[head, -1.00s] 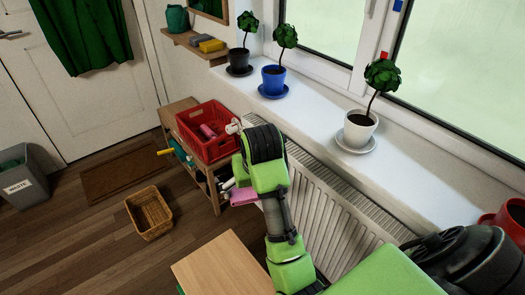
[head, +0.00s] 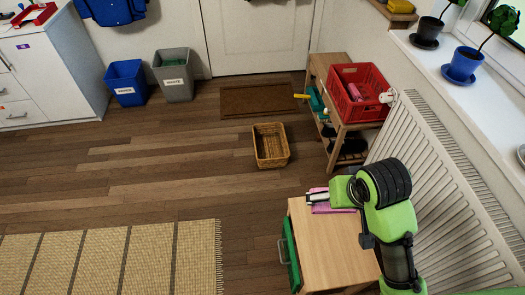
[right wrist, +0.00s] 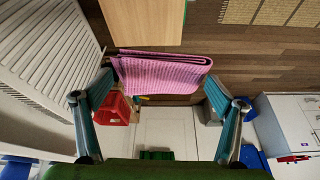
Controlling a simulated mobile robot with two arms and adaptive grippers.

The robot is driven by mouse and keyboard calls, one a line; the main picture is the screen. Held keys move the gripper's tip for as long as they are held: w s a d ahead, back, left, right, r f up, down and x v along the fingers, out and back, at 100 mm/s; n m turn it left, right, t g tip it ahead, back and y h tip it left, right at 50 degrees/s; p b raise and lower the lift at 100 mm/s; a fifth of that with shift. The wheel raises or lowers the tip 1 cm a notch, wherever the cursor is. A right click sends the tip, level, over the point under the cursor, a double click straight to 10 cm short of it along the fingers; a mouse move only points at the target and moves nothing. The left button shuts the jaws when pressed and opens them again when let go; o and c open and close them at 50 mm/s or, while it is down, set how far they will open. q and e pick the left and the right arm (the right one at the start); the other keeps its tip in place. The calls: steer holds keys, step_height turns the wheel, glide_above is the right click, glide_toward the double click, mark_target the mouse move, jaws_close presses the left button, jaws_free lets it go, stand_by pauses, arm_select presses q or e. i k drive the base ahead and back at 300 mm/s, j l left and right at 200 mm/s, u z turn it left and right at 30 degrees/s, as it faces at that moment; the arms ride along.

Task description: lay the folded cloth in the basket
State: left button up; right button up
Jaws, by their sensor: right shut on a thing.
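The pink folded cloth (right wrist: 160,72) spans between the fingertips of my right gripper (right wrist: 160,80) in the right wrist view. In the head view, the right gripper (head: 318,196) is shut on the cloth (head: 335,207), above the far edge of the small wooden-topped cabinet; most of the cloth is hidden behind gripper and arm. The wicker basket (head: 257,150) stands on the floor beyond the cabinet, to the left of the gripper, and looks empty. My left gripper is not in view.
A red crate (head: 342,106) with things in it sits on a wooden bench along the right wall. The wooden-topped cabinet (head: 325,240) stands under the gripper. The radiator (head: 430,190) is at the right. A doormat (head: 256,102) lies behind the basket; floor around the basket is clear.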

mark_target(270, 150)
steer(key=i+j+z, duration=0.1)
steer(key=j, duration=0.2)
steer(key=i+j+z, duration=0.2)
steer(key=i+j, duration=0.15)
steer(key=j, duration=0.3)
steer(key=i+j+z, duration=0.1)
steer(key=j, duration=0.25)
steer(key=i+j+z, duration=0.1)
steer(key=j, duration=0.25)
steer(key=i+j+z, duration=0.1)
steer(key=j, duration=0.25)
steer(key=i, duration=0.1)
